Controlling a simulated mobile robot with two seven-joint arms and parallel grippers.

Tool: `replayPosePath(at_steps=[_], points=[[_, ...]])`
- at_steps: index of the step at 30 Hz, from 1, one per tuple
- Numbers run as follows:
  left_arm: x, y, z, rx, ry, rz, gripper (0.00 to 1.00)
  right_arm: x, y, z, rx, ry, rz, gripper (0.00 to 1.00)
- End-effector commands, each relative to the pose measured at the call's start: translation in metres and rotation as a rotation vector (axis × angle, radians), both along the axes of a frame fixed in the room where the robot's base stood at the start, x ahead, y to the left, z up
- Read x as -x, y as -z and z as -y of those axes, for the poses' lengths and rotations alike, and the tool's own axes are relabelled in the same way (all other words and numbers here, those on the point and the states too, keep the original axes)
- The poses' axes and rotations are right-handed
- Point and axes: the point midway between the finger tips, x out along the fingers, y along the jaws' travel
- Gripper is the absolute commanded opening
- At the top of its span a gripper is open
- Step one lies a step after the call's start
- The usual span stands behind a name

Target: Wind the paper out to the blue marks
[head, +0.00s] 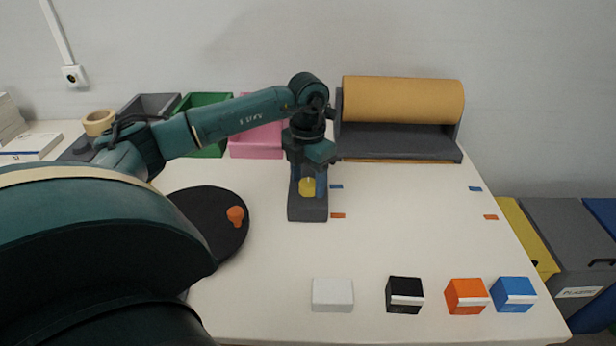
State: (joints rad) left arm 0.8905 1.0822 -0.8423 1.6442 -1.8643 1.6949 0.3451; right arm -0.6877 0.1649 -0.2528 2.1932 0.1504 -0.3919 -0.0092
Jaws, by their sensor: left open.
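A brown paper roll (402,98) sits in a dark grey dispenser (398,140) at the back of the table. A thin strip of paper (395,161) shows along the dispenser's front edge. Two blue marks lie on the table, one left (336,186) and one right (475,189), in front of the dispenser. A yellow knob (307,187) stands on a dark grey base (307,212) left of the left blue mark. My left gripper (308,182) points down over the knob, open, with its fingers at the knob's sides; contact cannot be told. My right gripper is out of view.
Orange marks (337,215) (490,217) lie nearer than the blue ones. A black disc with an orange knob (236,215) is at left. White, black, orange and blue boxes (332,295) line the front. Grey, green and pink bins (257,142) stand behind. The table's middle is clear.

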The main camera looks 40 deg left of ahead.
Motion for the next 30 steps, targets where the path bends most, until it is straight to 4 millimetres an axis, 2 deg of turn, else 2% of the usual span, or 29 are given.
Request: replayPosePath(at_steps=[4,20,30], points=[[0.0000,0.0000,0.0001,0.000,0.000,-0.001,0.56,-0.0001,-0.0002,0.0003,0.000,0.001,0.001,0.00],[0.0000,-0.0003,0.0002,0.000,0.000,-0.001,0.13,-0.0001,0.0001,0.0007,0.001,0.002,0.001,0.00],[-0.0001,-0.0005,0.0000,0.000,0.050,0.000,0.12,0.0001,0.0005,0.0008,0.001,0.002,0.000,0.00]])
